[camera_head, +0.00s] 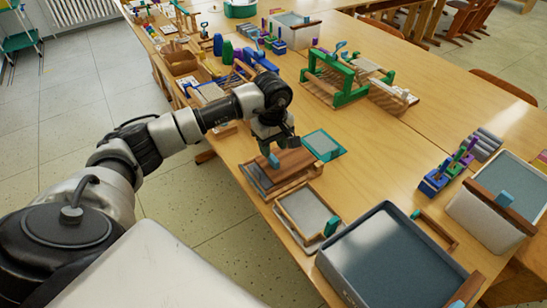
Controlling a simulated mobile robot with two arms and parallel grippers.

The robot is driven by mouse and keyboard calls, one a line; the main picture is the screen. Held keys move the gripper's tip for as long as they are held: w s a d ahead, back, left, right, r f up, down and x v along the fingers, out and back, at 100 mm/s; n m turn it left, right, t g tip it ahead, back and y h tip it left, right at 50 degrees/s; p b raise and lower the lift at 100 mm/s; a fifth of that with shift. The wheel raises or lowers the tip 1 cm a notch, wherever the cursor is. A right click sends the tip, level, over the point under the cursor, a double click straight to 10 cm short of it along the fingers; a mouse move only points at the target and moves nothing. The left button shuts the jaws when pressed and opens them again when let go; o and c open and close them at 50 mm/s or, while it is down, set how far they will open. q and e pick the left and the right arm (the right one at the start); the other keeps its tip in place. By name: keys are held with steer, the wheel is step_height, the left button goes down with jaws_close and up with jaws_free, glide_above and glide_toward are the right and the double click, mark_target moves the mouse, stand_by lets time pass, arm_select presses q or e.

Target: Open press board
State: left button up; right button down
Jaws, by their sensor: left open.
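What looks like the press board is a brown wooden board (292,167) lying on a flat wooden frame near the table's left edge. A small blue piece (274,160) stands at its left part. My left gripper (275,147) is open and points down right above this blue piece. The fingertips are small and dark, so I cannot tell whether they touch it. The gripper and wrist hide part of the board's far side. My right gripper is not in view.
A teal-framed screen (322,145) lies just behind the board. A grey framed screen (307,210) and a large dark tub (388,258) stand in front. A green press frame (337,78) stands farther back. Bare tabletop (400,150) lies to the right.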

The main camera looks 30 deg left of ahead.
mark_target(274, 158)
arm_select(q)
steer(key=shift+f, duration=2.7)
jaws_close()
